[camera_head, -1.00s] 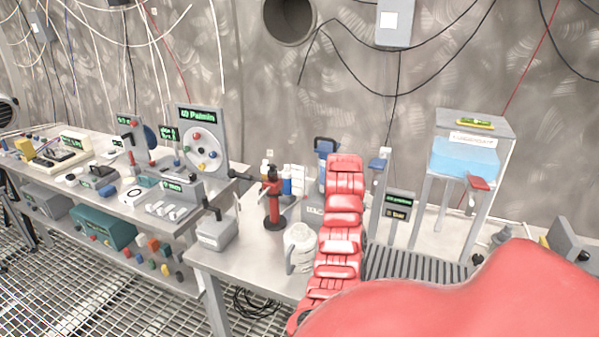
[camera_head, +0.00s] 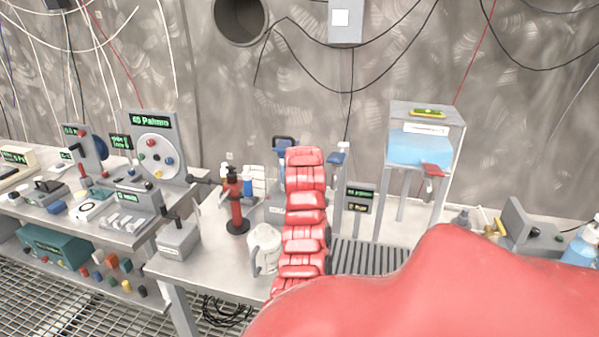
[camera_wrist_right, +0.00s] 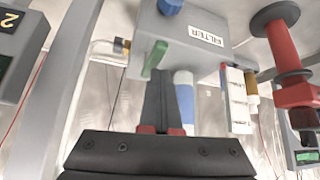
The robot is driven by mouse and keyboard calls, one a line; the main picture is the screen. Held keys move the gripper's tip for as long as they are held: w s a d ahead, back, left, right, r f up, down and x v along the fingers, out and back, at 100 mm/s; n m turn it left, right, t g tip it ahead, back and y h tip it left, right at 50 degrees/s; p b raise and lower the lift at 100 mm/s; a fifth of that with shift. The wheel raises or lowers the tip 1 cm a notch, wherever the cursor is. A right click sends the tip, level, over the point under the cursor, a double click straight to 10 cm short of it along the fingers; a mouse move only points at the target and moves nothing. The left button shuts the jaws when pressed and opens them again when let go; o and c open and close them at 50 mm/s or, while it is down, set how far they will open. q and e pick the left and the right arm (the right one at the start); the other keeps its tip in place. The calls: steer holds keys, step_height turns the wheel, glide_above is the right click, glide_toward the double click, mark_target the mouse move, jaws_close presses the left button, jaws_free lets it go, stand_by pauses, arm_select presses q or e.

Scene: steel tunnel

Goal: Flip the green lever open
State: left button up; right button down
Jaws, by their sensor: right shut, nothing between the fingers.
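The green lever (camera_wrist_right: 155,60) shows in the right wrist view on the face of a grey box labelled FILTER (camera_wrist_right: 190,35), below a blue knob. It slants, with its lower end down to the left. My right gripper (camera_wrist_right: 162,75) is shut and empty, its dark fingertips just beside the lever's lower end. I cannot tell whether they touch. In the head view my red segmented right arm (camera_head: 305,215) reaches up over the bench and hides its gripper. I cannot make out the lever there. My left gripper is not in view.
A red stand (camera_head: 236,205) and a white jug (camera_head: 265,248) stand close left of my arm. A small sign (camera_head: 360,195) and a clear tank with blue liquid (camera_head: 420,148) stand to its right. A crowded bench (camera_head: 120,238) is at left.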

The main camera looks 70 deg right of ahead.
steer(key=p+v, duration=0.6)
steer(key=v, duration=0.9)
steer(key=shift+a+r+p, duration=0.15)
steer(key=shift+a+p, duration=0.05)
steer(key=shift+p, duration=0.1)
steer(key=shift+w, duration=0.15)
